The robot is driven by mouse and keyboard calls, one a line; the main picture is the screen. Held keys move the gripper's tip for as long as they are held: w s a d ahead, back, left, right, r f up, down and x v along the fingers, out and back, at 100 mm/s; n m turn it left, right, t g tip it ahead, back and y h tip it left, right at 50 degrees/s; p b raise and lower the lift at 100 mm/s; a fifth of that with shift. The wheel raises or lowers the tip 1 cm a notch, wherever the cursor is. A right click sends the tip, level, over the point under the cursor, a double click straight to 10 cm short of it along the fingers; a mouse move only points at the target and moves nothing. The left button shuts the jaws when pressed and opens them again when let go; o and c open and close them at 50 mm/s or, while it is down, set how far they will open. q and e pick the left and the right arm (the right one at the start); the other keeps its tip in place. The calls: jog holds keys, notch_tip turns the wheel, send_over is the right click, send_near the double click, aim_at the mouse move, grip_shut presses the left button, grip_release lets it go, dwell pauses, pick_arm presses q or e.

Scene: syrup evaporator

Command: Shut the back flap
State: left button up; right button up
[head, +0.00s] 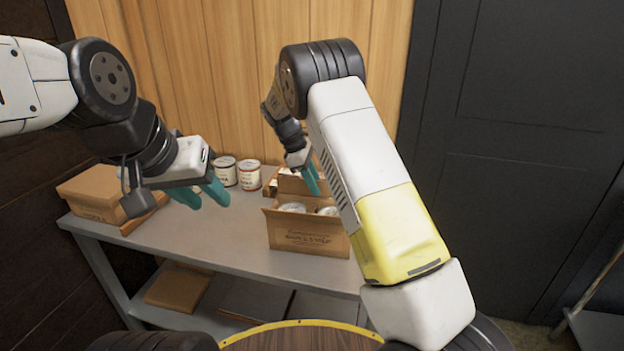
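An open cardboard carton (303,236) with dark printing on its front stands on the grey bench. Can lids (293,207) show inside it. Its back flap (291,184) appears to stand up behind the cans, partly hidden by my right arm. My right gripper (312,180) points down over the carton, close to the back flap; I cannot tell if it touches it or how wide the fingers are. My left gripper (204,193) is open and empty over the bench, left of the carton. The carton's right side is partly hidden by my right arm.
Two labelled cans (249,175) stand at the back of the grey bench (190,240), left of the carton. A closed cardboard box (95,192) sits at the bench's left end. Flat cardboard (178,289) lies on the lower shelf.

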jog(key=shift+d+f, duration=0.15)
jog(key=shift+f, duration=0.15)
grip_shut()
dwell(1.3)
